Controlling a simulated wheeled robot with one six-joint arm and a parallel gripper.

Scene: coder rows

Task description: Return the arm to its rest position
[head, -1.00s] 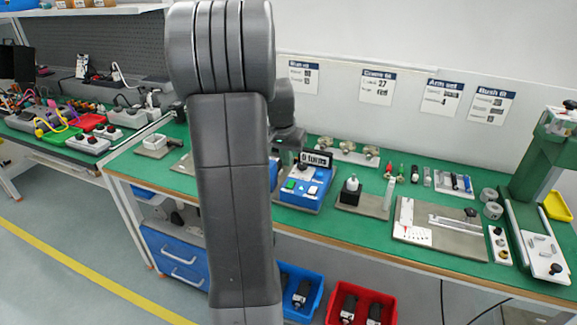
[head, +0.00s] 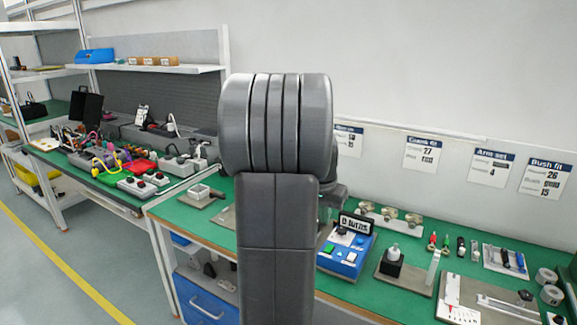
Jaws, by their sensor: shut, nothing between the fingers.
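My grey arm (head: 276,200) rises through the middle of the head view, with its rounded elbow joint (head: 276,122) on top. A small part of my wrist shows just right of the arm, partly behind it, over the green bench. My gripper's fingers are hidden behind the arm. I see nothing being carried.
A green bench (head: 215,225) runs behind my arm. It holds a blue box with a display (head: 345,248), a black block with a white top (head: 392,260), and small parts to the right. Blue drawers (head: 205,300) stand below. Open floor lies at left.

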